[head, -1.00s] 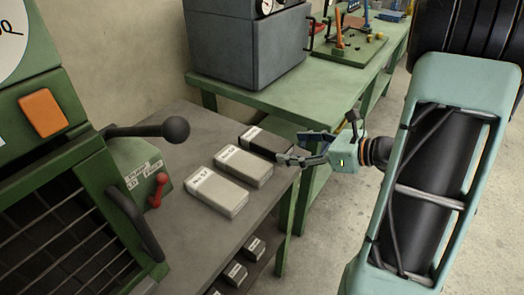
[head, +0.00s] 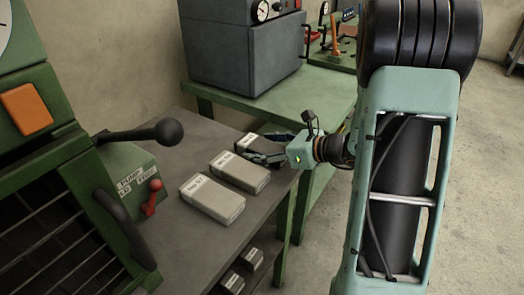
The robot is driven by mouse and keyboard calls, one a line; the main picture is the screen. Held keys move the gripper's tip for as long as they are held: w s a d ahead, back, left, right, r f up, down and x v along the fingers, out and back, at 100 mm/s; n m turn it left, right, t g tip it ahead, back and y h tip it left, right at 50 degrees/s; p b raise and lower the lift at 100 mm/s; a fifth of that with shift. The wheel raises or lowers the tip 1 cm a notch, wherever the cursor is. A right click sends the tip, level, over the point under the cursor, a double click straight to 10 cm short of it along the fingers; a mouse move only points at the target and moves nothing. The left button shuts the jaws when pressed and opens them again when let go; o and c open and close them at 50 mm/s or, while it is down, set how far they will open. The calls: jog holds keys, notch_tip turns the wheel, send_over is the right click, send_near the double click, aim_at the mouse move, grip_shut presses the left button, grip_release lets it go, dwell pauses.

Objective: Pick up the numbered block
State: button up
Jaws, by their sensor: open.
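Three blocks with white labels lie in a row on the grey table: a light grey front block (head: 213,200), a grey-brown middle block (head: 242,173) and a dark far block (head: 246,145). The label markings are too small for me to read. My gripper (head: 263,149) is open, at the far block, with its fingers reaching left over that block's right part and hiding some of it. I cannot tell whether the fingers touch it. The middle block is just in front of the gripper, towards the camera.
A green machine (head: 60,190) with a black ball-ended lever (head: 168,132) and a red handle (head: 152,197) stands at left. Smaller labelled blocks (head: 252,259) sit on a shelf below. A grey box-shaped unit (head: 240,50) stands on the green bench (head: 320,92) behind.

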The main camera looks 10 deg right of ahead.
jog(key=shift+c, duration=0.6)
jog(key=c, duration=1.5)
jog(key=shift+r, duration=0.1)
